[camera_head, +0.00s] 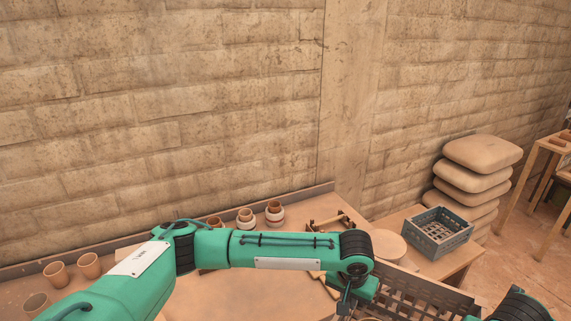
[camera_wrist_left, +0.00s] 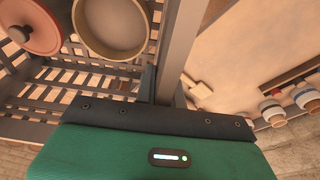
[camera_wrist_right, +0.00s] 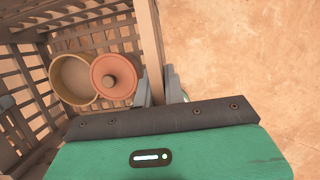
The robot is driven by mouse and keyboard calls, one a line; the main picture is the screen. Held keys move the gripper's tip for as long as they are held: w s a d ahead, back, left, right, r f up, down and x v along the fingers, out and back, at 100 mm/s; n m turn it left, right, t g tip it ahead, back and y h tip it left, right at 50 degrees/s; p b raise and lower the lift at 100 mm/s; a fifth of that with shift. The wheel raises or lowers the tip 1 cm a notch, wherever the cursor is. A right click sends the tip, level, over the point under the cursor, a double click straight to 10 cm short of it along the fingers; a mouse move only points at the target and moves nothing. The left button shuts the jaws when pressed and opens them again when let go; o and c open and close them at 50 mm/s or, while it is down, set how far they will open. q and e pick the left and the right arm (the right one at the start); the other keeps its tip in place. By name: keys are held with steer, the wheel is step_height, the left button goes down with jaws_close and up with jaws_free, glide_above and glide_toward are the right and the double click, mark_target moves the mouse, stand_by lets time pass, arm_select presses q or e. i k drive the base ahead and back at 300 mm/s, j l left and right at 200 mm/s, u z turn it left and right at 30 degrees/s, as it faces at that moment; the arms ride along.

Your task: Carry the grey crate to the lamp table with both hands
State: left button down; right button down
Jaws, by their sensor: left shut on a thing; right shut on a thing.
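A slatted grey-brown crate (camera_head: 428,297) is at the bottom of the head view, partly cut off by the frame and covered by my arms. My left gripper (camera_wrist_left: 167,82) is shut on one wall of it. My right gripper (camera_wrist_right: 157,88) is shut on another wall, with floor beyond it. Inside the crate are a round tan dish (camera_wrist_right: 75,80) and an orange-red lidded pot (camera_wrist_right: 114,76). The dish (camera_wrist_left: 112,25) and pot (camera_wrist_left: 35,25) also show in the left wrist view. I cannot tell which table is the lamp table.
A workbench (camera_head: 235,291) with several cups (camera_head: 90,265) runs along the brick wall. Stacked sacks (camera_head: 475,175) stand behind. A wooden table (camera_head: 545,145) is far right, with open floor (camera_head: 515,255) before it.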

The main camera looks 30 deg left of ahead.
mark_target(247, 302)
steer(key=i+u, duration=0.1)
steer(key=i, duration=0.75)
steer(key=u, duration=1.85)
steer(key=l, duration=0.1)
